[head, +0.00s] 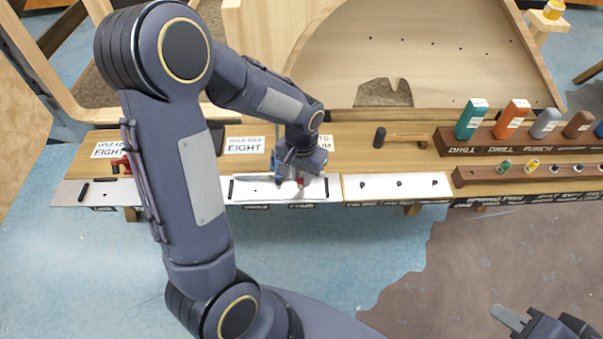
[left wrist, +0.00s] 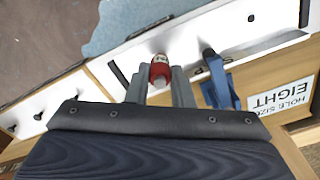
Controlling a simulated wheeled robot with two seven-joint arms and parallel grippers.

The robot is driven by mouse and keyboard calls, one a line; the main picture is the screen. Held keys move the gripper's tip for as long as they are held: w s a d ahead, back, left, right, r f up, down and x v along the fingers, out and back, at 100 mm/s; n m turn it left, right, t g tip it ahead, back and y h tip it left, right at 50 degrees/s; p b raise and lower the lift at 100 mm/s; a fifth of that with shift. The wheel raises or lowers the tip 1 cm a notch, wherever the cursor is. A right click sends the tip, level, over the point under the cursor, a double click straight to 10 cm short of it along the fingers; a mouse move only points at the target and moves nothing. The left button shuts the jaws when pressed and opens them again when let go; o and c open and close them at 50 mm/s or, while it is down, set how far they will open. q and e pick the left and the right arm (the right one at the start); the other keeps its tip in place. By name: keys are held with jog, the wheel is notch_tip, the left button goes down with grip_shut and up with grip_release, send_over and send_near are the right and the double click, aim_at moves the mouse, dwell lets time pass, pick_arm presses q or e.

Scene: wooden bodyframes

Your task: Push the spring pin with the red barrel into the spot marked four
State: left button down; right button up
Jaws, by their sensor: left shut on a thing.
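The spring pin with the red barrel (head: 300,184) is between the fingers of my left gripper (head: 292,181), over the middle white panel (head: 250,192). In the left wrist view the red barrel (left wrist: 160,69) shows between the grey fingertips (left wrist: 157,88), over the white panel (left wrist: 122,62). Whether its tip is in a hole is hidden. A dark label (head: 301,206) lies on the edge below the pin; its word is too small to read surely. My right gripper (head: 530,322) is partly in view at the bottom right, away from the bench; its jaw gap is unclear.
A blue tool (left wrist: 219,82) stands beside the gripper on the white panel. An EIGHT card (head: 246,145) lies behind. Another white panel with several dark holes (head: 398,185) lies to the right. Racks with coloured drills (head: 515,135) and small pins (head: 530,170) stand further right.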

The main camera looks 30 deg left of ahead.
aim_at(302, 177)
pick_arm(q)
jog(key=shift+f+b, duration=0.7)
jog(key=shift+f, duration=0.2)
jog(key=c, duration=1.2)
grip_release()
notch_tip(302, 177, up, 8)
jog(key=shift+f+p, duration=0.15)
jog(key=shift+p, duration=0.3)
jog(key=shift+s+r, duration=0.2)
jog(key=shift+r, duration=0.15)
jog(key=s+d+r+t+h+p, duration=0.1)
jog(key=s+r+t, duration=0.1)
jog(key=s, duration=0.3)
jog(key=s+d+r+n+t+h+p, duration=0.1)
jog(key=s+r, duration=0.4)
jog(key=s, duration=0.1)
jog(key=s+d+r+t+h+p, duration=0.1)
jog(key=s+d+r+t+p, duration=0.1)
jog(key=s+r, duration=0.2)
jog(key=shift+s+d+r+t+h, duration=0.15)
jog(key=shift+s+t+h, duration=0.2)
jog(key=shift+s, duration=0.4)
